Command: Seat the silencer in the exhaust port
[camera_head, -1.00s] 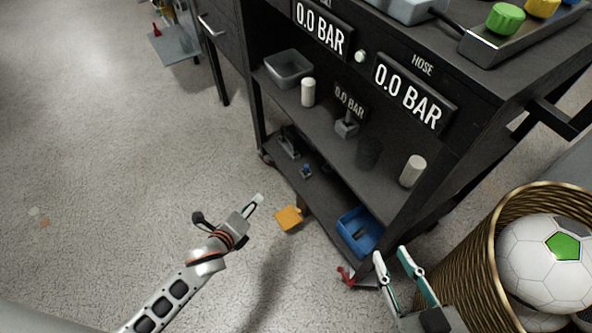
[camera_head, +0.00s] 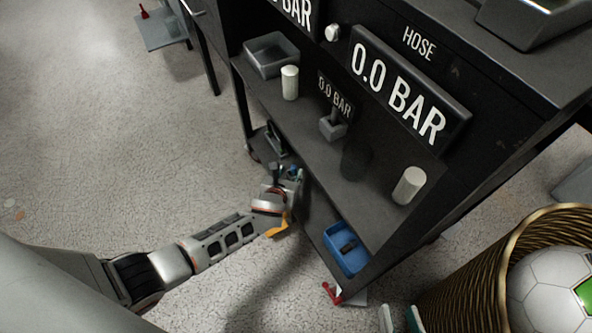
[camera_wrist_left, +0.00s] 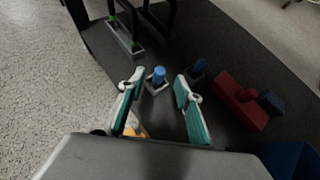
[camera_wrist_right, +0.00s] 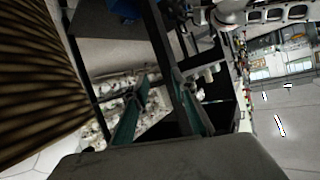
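In the left wrist view, a small blue cylinder (camera_wrist_left: 159,75) stands upright in a grey square holder on the cart's dark lower shelf. A second blue cylinder (camera_wrist_left: 200,65) stands in a similar holder to its right. I cannot tell for sure which is the silencer, nor identify the exhaust port. My left gripper (camera_wrist_left: 157,90) is open, its teal fingers spread on either side of the nearer cylinder; contact is not visible. It reaches the lower shelf in the head view (camera_head: 292,173). My right gripper (camera_wrist_right: 160,92) is open and empty near the basket.
A red block with a dark blue end (camera_wrist_left: 243,102) lies on the shelf. A blue bin (camera_head: 347,248) stands at the shelf's near end. An orange piece (camera_head: 278,229) is partly behind my left arm. A wicker basket with balls (camera_head: 470,275) stands right.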

